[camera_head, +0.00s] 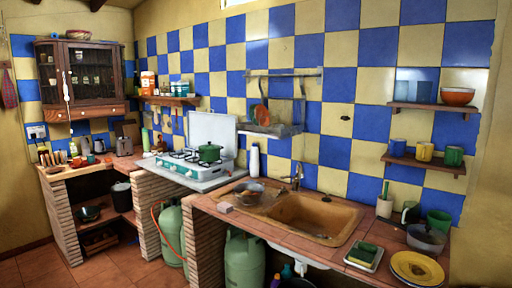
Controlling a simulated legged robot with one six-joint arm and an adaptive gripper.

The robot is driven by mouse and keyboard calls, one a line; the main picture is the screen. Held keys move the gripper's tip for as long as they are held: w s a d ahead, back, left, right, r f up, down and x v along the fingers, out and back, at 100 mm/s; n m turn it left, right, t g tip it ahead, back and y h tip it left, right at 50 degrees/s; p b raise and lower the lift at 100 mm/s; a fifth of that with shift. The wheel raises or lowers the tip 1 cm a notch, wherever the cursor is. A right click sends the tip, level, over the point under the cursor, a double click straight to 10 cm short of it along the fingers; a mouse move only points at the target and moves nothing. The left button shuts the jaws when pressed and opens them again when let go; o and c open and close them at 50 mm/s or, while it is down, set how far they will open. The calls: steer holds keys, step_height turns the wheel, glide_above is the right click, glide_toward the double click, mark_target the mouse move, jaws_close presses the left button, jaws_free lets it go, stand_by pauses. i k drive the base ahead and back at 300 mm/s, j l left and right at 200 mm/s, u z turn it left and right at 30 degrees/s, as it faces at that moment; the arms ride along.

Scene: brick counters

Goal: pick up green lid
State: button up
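A green pot (209,156) stands on the stove (187,166) at the left-centre of the head view. A green lid (210,147) appears to sit on top of it, though the pot and lid are small and hard to tell apart. My gripper is not in view.
The stove's raised white cover (213,130) stands behind the pot. A white bottle (254,159) is to its right. Further right are a sink (315,216), a metal bowl (250,191) and yellow plates (416,267). Gas cylinders (243,259) stand below the counter. Tiled floor (110,268) is clear at lower left.

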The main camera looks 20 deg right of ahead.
mark_target(209, 146)
steer(key=z, duration=0.3)
steer(key=i+j+u, duration=0.35)
steer(key=i, duration=0.7)
steer(key=i+l+u, duration=0.15)
steer(key=i+u, duration=0.25)
steer(key=i, duration=0.6)
steer(key=i+z, duration=0.15)
steer(key=i, duration=0.3)
steer(key=i+j+z, duration=0.15)
steer(key=i, duration=0.3)
steer(key=i+j+z, duration=0.15)
steer(key=i, duration=0.3)
